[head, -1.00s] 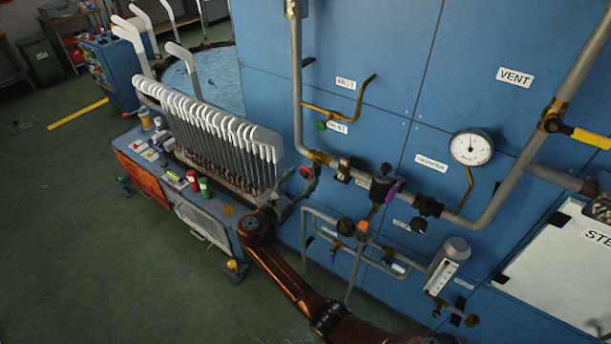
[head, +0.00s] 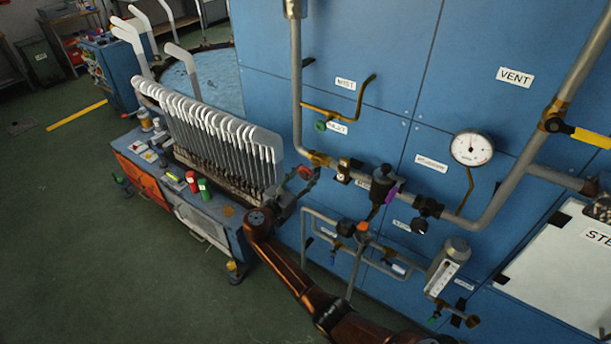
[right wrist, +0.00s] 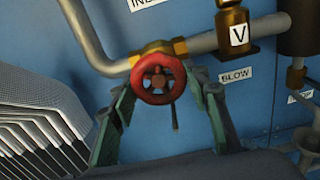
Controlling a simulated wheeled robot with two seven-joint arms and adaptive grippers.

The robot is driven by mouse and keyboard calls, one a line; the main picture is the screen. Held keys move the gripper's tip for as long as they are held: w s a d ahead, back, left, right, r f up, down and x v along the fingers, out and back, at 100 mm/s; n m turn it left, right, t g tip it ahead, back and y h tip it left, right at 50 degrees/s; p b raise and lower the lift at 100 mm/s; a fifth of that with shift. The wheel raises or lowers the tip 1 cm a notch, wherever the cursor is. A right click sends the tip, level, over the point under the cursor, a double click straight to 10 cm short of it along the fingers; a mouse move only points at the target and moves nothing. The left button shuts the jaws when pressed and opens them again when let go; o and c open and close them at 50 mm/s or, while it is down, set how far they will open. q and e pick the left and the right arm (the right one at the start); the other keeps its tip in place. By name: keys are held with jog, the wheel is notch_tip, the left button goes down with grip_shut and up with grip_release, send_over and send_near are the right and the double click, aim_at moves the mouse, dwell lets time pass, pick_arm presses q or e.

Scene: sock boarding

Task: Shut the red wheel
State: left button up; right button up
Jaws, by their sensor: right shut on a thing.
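The red wheel (right wrist: 158,79) is a small handwheel on a brass valve (right wrist: 158,50) in the grey pipe on the blue wall. In the head view the red wheel (head: 305,173) shows small, just right of the white sock forms. My right gripper (right wrist: 164,90) has one finger on each side of the wheel and is shut on it. In the head view the right gripper (head: 308,182) reaches up to the wheel from below left. The exact contact of the fingertips with the rim is hard to see. My left gripper is not in view.
A row of white sock forms (head: 210,125) on a blue cart (head: 222,232) stands close to the left of my right gripper. Thin grey pipes (head: 320,214) run below and right of it. A gauge (head: 472,148) and other valves are farther right. Open green floor lies lower left.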

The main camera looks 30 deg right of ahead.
jog(key=shift+c, duration=1.4)
